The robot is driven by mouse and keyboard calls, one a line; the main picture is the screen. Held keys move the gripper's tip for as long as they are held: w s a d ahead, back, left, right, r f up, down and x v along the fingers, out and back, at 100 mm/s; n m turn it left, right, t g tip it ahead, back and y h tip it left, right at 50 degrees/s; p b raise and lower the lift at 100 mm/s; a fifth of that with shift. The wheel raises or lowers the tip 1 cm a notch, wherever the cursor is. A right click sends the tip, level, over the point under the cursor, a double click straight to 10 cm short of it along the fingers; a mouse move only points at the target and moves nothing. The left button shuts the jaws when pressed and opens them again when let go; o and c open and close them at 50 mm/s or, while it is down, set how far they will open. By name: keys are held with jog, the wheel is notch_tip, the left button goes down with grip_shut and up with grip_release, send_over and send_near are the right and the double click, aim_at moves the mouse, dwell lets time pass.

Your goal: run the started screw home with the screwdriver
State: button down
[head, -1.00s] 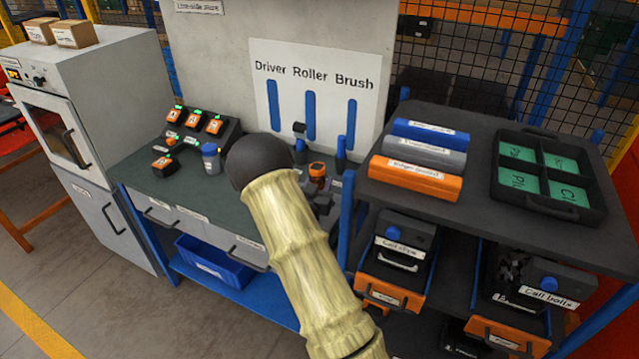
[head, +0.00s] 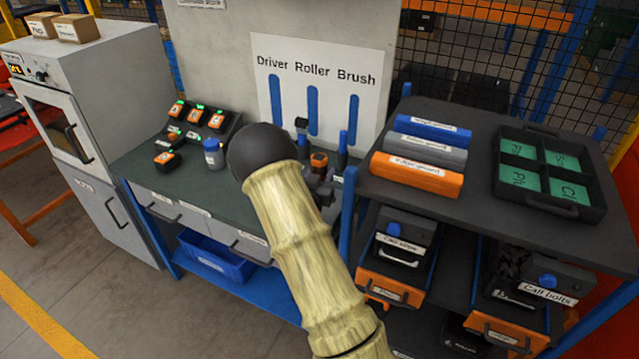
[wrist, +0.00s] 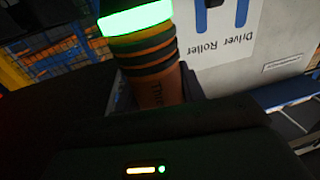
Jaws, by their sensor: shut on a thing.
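My gripper (wrist: 155,108) shows as a dark body across the lower wrist view; its fingertips are hard to make out. It is shut on an orange cylinder with black ribs and a bright green lit ring, which looks like the screwdriver (wrist: 148,55). The far end of it runs out of the top of the picture. In the head view my pale arm covers the gripper and the held tool. I cannot make out the started screw in either view.
A dark green bench top (head: 178,185) carries a rack with orange units (head: 197,120) and a blue-capped jar (head: 213,155). Behind is a Driver Roller Brush board (head: 318,95). At right, a dark shelf (head: 460,205) holds coloured rolls and a tray (head: 590,190). A grey cabinet (head: 95,110) stands left.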

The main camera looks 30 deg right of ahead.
aim_at(321, 158)
jog(key=shift+r+p, duration=1.15)
jog(key=shift+r, duration=1.55)
jog(key=shift+a+f, duration=0.1)
